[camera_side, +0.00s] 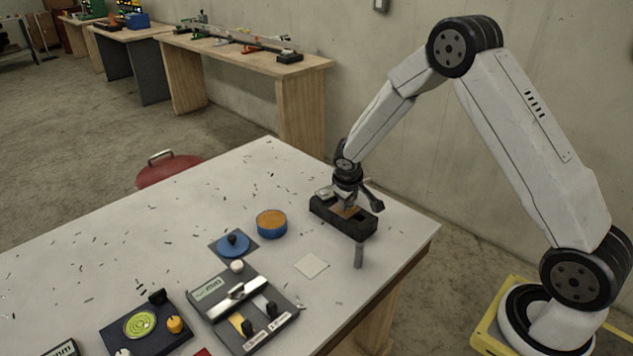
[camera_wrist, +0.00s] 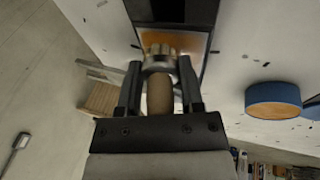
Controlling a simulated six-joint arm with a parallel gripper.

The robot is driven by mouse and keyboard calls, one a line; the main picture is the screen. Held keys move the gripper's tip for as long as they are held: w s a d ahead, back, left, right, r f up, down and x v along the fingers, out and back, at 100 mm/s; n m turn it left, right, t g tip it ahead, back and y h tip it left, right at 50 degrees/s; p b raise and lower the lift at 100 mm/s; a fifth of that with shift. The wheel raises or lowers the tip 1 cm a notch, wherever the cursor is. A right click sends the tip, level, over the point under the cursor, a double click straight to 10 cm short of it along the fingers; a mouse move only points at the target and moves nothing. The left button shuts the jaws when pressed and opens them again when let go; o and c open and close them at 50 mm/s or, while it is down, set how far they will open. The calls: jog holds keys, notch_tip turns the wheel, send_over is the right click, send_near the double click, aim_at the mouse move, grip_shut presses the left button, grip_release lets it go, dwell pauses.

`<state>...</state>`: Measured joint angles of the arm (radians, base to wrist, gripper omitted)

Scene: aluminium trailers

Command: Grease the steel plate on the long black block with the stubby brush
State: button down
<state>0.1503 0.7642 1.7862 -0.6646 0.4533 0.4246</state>
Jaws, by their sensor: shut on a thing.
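The long black block (camera_side: 352,229) lies on the white table near its right corner; its dark top also shows in the wrist view (camera_wrist: 172,10). The steel plate (camera_wrist: 203,45) is set on the block, with an orange grease film over much of its visible face. My gripper (camera_wrist: 160,68) is shut on the stubby brush (camera_wrist: 159,98), which has a wooden handle and a metal collar. The pale bristles are over the plate and seem to touch it; exact contact is unclear. In the side view my gripper (camera_side: 347,198) is just above the block and hides part of the plate.
A blue tin of orange grease (camera_side: 272,222) stands left of the block; it also shows in the wrist view (camera_wrist: 273,101). A grey upright peg (camera_side: 359,256) is in front of the block. A pale square (camera_side: 312,265) and several fixtures lie nearer the front. Small dark shavings dot the table.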

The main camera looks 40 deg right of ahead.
aim_at(335, 213)
jog(key=shift+a, duration=2)
jog(key=shift+w+a+f, duration=0.15)
jog(key=shift+w+a, duration=0.05)
jog(key=shift+w+d, duration=0.15)
jog(key=shift+w, duration=0.15)
jog(key=shift+d, duration=3.5)
jog(key=a, duration=0.7)
jog(key=shift+a, duration=0.15)
notch_tip(335, 213, up, 8)
jog(key=shift+r, duration=0.2)
jog(key=shift+s, duration=0.1)
